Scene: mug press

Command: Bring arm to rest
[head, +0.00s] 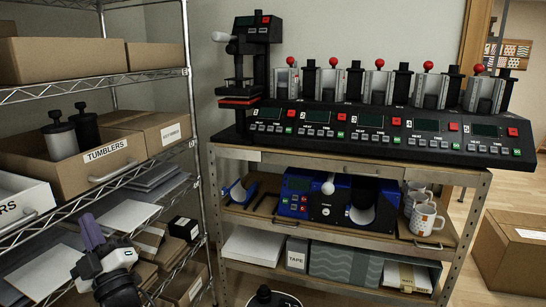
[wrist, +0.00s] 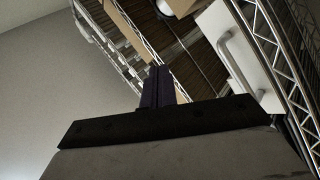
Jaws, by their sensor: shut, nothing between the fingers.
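My gripper (head: 88,220) is at the lower left of the head view, in front of the metal shelving rack. Its dark purple fingers point up and are closed together with nothing between them. In the wrist view the shut fingers (wrist: 158,72) show at the middle, with rack shelves and a white drawer handle beyond them. My arm below the wrist runs out of the bottom of the head view.
The rack (head: 196,150) holds a tumblers box (head: 95,178) and cardboard boxes. A bench (head: 330,165) carries a multi-station mug press (head: 380,130); a blue press (head: 300,195) and mugs (head: 425,218) sit below. A carton (head: 515,250) stands on the floor at right.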

